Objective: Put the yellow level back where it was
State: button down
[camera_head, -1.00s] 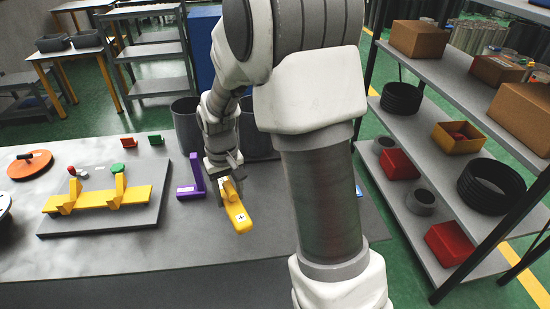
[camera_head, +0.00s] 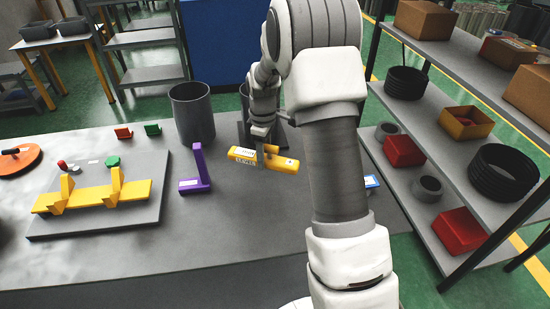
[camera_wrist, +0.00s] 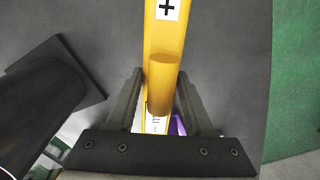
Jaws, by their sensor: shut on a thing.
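The yellow level (camera_head: 284,163) is a yellow bar with a white label, held roughly level above the grey table (camera_head: 255,225). My gripper (camera_head: 262,157) is shut on it near its middle. In the wrist view the level (camera_wrist: 163,45) runs lengthwise between the two fingers of my gripper (camera_wrist: 162,100), with a white plus-marked label at its far end. Part of the level is hidden by my fingers. Whether it touches the table cannot be told.
A purple angle bracket (camera_head: 197,166) stands left of the level. A dark grey cylinder (camera_head: 193,113) stands behind it; another is partly hidden behind my arm. A grey plate with a yellow V-block fixture (camera_head: 90,195) lies at left. A shelf rack (camera_head: 445,195) stands at right. The front table is clear.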

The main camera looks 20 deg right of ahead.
aim_at(275, 177)
jog(key=w+d+f+n+b, duration=0.2)
jog(key=w+d+f+n, duration=0.2)
jog(key=n, duration=0.1)
jog(key=shift+d+n, duration=0.4)
jog(key=shift+s+d, duration=0.1)
jog(key=shift+f+b, duration=1.75)
jog(key=shift+f, duration=1.25)
jog(key=shift+f+b, duration=0.45)
jog(key=shift+f, duration=0.2)
jog(key=shift+c, duration=1)
grip_release()
notch_tip(275, 177, up, 18)
jog(key=p, duration=0.1)
jog(key=shift+f, duration=0.25)
